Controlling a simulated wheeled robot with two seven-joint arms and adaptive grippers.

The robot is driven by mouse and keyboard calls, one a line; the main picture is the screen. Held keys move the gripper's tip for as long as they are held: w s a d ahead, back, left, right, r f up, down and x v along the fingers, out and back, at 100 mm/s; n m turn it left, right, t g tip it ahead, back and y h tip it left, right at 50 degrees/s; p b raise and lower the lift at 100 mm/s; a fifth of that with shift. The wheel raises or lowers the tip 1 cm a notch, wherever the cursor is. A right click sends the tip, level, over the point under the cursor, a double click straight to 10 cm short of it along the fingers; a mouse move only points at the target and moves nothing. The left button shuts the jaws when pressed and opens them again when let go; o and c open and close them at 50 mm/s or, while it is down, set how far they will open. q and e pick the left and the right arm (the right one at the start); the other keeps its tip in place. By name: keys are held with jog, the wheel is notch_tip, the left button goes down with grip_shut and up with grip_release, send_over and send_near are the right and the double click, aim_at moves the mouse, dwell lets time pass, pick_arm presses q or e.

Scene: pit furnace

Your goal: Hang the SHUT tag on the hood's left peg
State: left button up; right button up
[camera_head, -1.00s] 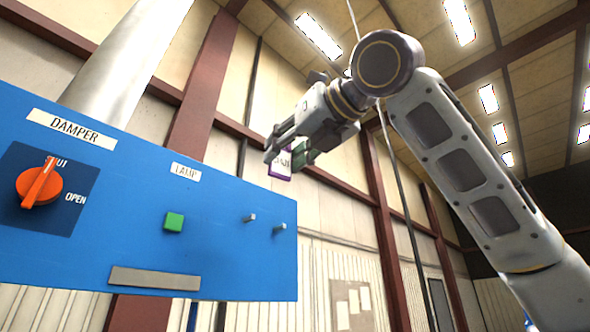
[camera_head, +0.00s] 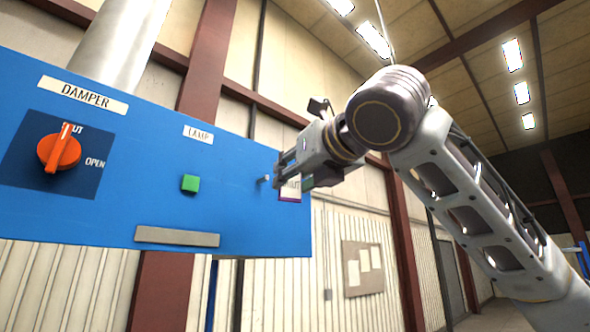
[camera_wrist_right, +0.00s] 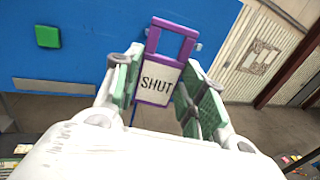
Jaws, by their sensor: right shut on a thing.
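The SHUT tag (camera_head: 294,188) has a white face and a purple frame. My right gripper (camera_head: 279,174) is shut on it, just in front of the right end of the blue hood panel. In the right wrist view the tag (camera_wrist_right: 156,88) hangs between my fingers, with its open purple loop (camera_wrist_right: 176,26) pointing away toward the panel. The hood's left peg (camera_head: 263,180) shows just left of the fingertips. The other peg is hidden behind the gripper in the head view; one peg (camera_wrist_right: 198,47) shows right of the loop in the wrist view. I cannot tell whether the loop touches a peg.
The blue panel (camera_head: 120,215) carries an orange damper knob (camera_head: 59,151), a green lamp button (camera_head: 190,183) and a grey bar (camera_head: 177,237). A pinboard (camera_head: 362,268) hangs on the far wall. The space right of the panel is open.

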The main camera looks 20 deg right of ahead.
aim_at(259, 199)
jog(key=shift+w, duration=0.25)
jog(key=shift+w+a+f+b, duration=0.1)
jog(key=shift+w+a, duration=0.4)
jog(key=shift+w, duration=0.75)
jog(key=shift+w+a+f+b, duration=0.15)
jog(key=shift+w+a, duration=0.3)
jog(key=shift+w, duration=0.8)
jog(key=shift+w+a+f+b, duration=0.1)
jog(key=shift+w+a, duration=0.4)
jog(key=shift+w, duration=0.75)
jog(key=shift+w+a+f+p, duration=0.2)
jog(key=shift+w+f+p, duration=0.15)
jog(key=shift+w, duration=0.25)
jog(key=shift+w+f, duration=0.1)
jog(key=shift+f, duration=0.05)
jog(key=o, duration=0.9)
jog(key=shift+o, duration=0.2)
